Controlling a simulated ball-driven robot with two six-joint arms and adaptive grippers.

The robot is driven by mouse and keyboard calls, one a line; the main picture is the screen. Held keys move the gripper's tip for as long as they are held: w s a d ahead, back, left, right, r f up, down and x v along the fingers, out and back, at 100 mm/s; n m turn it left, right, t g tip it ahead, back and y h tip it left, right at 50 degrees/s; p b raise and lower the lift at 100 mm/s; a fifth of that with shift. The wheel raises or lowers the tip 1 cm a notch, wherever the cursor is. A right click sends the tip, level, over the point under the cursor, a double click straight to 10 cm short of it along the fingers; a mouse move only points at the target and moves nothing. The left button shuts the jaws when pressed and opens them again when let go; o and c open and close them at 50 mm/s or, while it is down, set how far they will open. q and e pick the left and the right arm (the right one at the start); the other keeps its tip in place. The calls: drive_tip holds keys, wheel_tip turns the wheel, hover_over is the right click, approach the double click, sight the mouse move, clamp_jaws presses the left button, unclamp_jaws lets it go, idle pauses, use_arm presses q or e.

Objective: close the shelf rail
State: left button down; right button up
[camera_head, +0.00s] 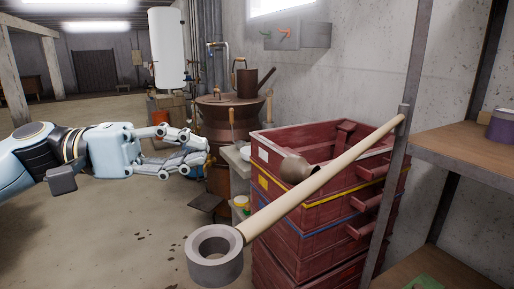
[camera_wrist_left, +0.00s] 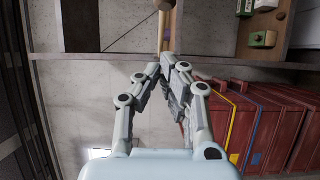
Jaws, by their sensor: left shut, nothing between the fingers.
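The shelf rail appears to be the long beige pole (camera_head: 320,178) in the head view. Its far end meets the grey upright post of the shelf (camera_head: 392,165). Its near end carries a thick grey ring (camera_head: 215,262) and sticks out into the room in front of the red crates. My left gripper (camera_head: 207,152) is shut and empty, left of the pole and above the ring, apart from both in the picture. In the left wrist view its fingers (camera_wrist_left: 172,75) are together, below a tan rod-like piece (camera_wrist_left: 166,22) that I cannot surely identify. My right gripper is not in view.
The wooden shelf (camera_head: 465,150) is at the right. A copper-coloured vessel (camera_head: 225,118) stands beyond my left gripper. Open floor lies at the left.

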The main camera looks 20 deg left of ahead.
use_arm(q)
drive_tip(key=d+p, duration=0.4)
drive_tip(key=d, duration=0.5)
drive_tip(key=shift+w+d, duration=0.25)
